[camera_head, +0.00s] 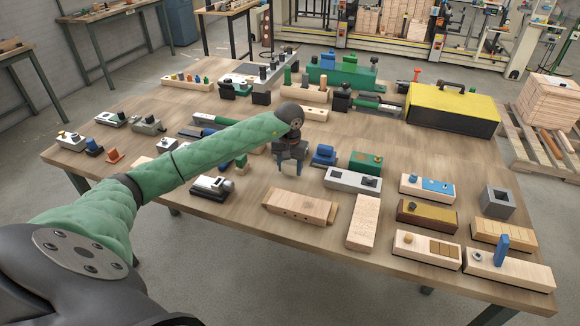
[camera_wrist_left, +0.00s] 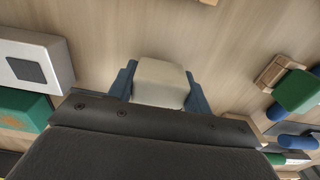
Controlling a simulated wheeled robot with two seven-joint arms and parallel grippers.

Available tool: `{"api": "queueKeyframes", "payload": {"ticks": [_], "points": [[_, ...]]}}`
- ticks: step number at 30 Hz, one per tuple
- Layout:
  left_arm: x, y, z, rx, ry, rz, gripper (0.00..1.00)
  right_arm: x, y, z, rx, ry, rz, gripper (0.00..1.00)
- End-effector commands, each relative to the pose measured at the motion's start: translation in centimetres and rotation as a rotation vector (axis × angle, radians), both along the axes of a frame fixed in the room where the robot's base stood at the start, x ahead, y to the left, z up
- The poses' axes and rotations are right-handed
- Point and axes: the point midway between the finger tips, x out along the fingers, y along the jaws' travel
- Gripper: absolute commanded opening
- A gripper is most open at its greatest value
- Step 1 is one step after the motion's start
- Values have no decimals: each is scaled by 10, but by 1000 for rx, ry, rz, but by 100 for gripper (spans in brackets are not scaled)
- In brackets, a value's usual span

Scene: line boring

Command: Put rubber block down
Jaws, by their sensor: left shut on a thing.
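My left gripper (camera_head: 291,165) is over the middle of the wooden table (camera_head: 130,130), pointing down. In the left wrist view its two blue fingers (camera_wrist_left: 160,88) are shut on an off-white block with rounded edges, the rubber block (camera_wrist_left: 160,82). The block sits between the fingertips, with wood surface beyond it. In the head view the gripper mostly hides the block, and I cannot tell whether it touches the table. My right gripper is not in view.
Near the gripper are a blue piece (camera_head: 323,155), a green block (camera_head: 366,162), a grey-topped block (camera_head: 352,179) and a wooden block with holes (camera_head: 300,207). A yellow-topped toolbox (camera_head: 453,104) stands at back right. Bare wood shows around the gripper.

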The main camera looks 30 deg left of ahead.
Motion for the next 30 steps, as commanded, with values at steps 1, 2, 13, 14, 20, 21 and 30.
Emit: {"api": "queueKeyframes", "payload": {"ticks": [1,2,13,14,20,21,30], "points": [[-1,-1,-3,-1,2,0,8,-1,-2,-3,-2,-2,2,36],[0,-1,-5,-1,1,0,8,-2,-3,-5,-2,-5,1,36],[0,0,-12,0,-1,1,8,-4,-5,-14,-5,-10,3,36],[0,0,-12,0,-1,1,8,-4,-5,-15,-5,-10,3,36],[0,0,-14,0,-1,0,8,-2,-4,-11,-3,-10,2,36],[0,0,-14,0,-1,0,8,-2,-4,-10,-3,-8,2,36],[0,0,-15,0,0,0,61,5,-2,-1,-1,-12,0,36]]}}
